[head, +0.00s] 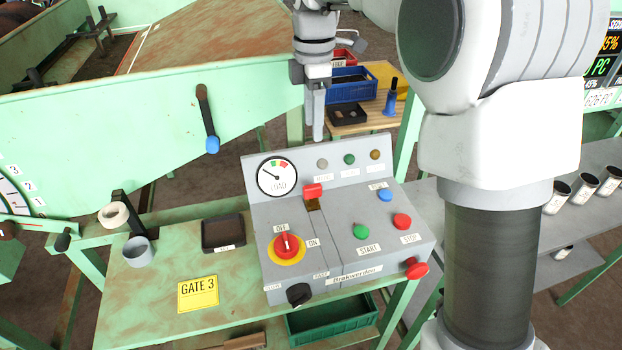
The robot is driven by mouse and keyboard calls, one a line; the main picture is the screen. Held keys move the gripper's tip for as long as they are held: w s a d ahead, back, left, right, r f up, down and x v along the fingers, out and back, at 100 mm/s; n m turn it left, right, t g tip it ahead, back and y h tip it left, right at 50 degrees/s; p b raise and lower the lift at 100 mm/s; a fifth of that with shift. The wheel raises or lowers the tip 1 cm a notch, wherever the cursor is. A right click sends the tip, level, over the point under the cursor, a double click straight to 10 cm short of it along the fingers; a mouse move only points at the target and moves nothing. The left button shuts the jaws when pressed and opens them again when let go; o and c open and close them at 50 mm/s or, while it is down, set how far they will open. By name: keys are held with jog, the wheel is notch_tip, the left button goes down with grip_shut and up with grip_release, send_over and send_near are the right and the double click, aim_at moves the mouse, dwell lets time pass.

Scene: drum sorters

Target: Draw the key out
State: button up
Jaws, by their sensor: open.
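A grey control box (330,275) stands on the green bench. A small red block (313,190) sits at its upper middle, with a brass-coloured part (314,204) just below; this looks like the key in its lock, though it is too small to be sure. My gripper (316,136) points down above the back of the box, apart from the red block and higher in the picture. It is open and empty; its fingers overlap in this view, so the gap hardly shows. A red rotary switch (287,244) on a yellow plate sits lower left, between OFF and ON labels.
Nearby on the box are a load gauge (277,176), a green start button (361,231), red buttons and a black knob (299,294). A black tray (223,234) and grey cup (139,251) stand left. A blue-handled lever (212,145) hangs behind. My arm hides the right.

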send_near(312, 186)
jog(key=f, duration=0.5)
jog(key=shift+w+d, duration=0.1)
jog(key=shift+w, duration=0.25)
jog(key=f, duration=0.5)
jog(key=shift+s+f, duration=0.15)
jog(key=shift+s, duration=0.2)
grip_shut()
